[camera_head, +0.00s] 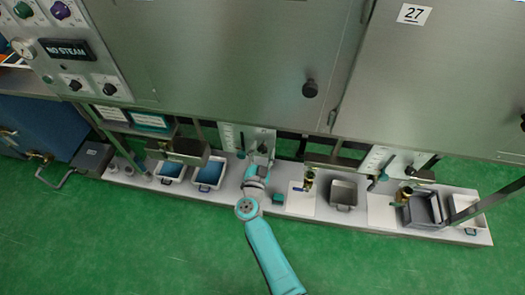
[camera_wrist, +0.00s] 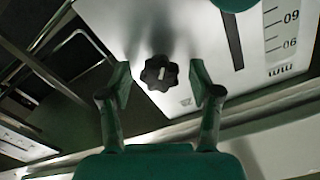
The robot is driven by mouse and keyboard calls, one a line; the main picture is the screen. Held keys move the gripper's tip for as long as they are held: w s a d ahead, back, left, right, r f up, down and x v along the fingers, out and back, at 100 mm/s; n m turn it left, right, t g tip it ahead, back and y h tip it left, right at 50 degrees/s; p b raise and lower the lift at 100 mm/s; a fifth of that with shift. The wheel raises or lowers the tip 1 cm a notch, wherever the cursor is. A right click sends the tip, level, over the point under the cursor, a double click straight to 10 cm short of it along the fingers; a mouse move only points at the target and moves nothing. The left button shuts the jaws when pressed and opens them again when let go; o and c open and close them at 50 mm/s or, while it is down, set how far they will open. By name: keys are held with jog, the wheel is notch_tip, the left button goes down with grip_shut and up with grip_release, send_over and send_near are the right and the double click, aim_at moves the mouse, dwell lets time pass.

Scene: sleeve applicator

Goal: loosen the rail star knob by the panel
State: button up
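The black star knob (camera_wrist: 159,72) sits on a pale plate (camera_wrist: 205,40) that carries a mm scale. In the wrist view the knob lies between my two fingertips, with a gap on each side. My gripper (camera_wrist: 162,85) is open and holds nothing; I cannot tell how deep the fingers reach around the knob. In the head view my gripper (camera_head: 262,153) is in front of a scale plate (camera_head: 229,135) below the large steel cabinet. The knob is not clearly visible there, behind my arm.
The control panel (camera_head: 85,55) with a NO STEAM sign is at upper left. Below the cabinet, a white bench (camera_head: 235,198) holds blue-filled trays (camera_head: 209,172), a grey tray (camera_head: 343,193) and brass valves (camera_head: 308,180). Brackets and posts stand close beside my arm. The green floor in front is clear.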

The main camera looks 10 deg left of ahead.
jog(key=s, duration=1.2)
jog(key=shift+a, duration=0.2)
